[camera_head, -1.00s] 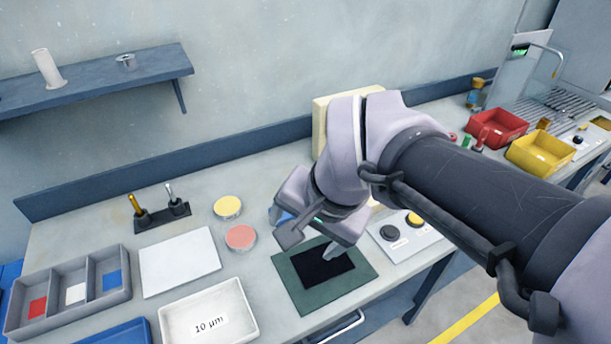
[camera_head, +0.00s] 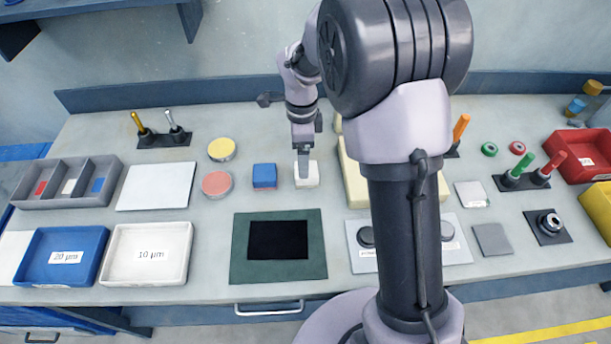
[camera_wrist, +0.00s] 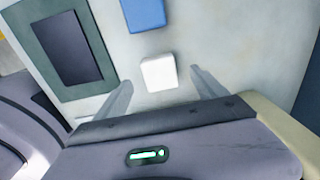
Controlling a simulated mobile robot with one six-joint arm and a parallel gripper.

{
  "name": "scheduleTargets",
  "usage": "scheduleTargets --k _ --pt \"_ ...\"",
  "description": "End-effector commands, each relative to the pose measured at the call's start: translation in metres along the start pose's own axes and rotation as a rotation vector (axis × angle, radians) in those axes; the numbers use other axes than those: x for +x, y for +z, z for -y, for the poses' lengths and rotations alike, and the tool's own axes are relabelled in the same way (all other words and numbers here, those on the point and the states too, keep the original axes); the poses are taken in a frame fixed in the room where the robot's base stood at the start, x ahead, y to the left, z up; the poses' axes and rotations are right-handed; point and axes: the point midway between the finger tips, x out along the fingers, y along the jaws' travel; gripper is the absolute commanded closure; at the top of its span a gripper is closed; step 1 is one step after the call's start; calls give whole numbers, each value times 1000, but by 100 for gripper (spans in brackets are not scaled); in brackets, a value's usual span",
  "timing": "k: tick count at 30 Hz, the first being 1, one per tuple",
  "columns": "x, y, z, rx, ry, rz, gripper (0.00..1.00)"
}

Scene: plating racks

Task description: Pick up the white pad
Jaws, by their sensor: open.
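The white pad (camera_head: 312,181), a small block with rounded corners, lies on the bench right of a blue pad (camera_head: 264,171). My gripper (camera_head: 303,166) is above it, pointing down and partly covering it in the head view. In the wrist view the white pad (camera_wrist: 158,73) shows whole, between and slightly beyond the fingertips. My gripper (camera_wrist: 162,80) is open, with a finger to each side and a visible gap on both sides. The blue pad (camera_wrist: 144,14) is just beyond it.
A green mat with a dark centre (camera_head: 238,268) lies in front. A cream block (camera_head: 352,188) stands close on the right. Yellow (camera_head: 222,149) and red (camera_head: 216,183) round pads lie left. White (camera_head: 111,265) and blue (camera_head: 33,262) trays and a grey divided tray (camera_head: 95,201) are farther left.

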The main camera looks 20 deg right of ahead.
Motion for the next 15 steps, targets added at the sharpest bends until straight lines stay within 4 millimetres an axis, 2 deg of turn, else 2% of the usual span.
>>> scheduleTargets --k 1,7,12,15 --pt "10 0 0 0 0 0 18" --pt "28 -3 -1 -1 0 0 18" --pt "63 -9 -3 -1 1 0 18" --pt "69 -8 -3 -1 0 0 18"
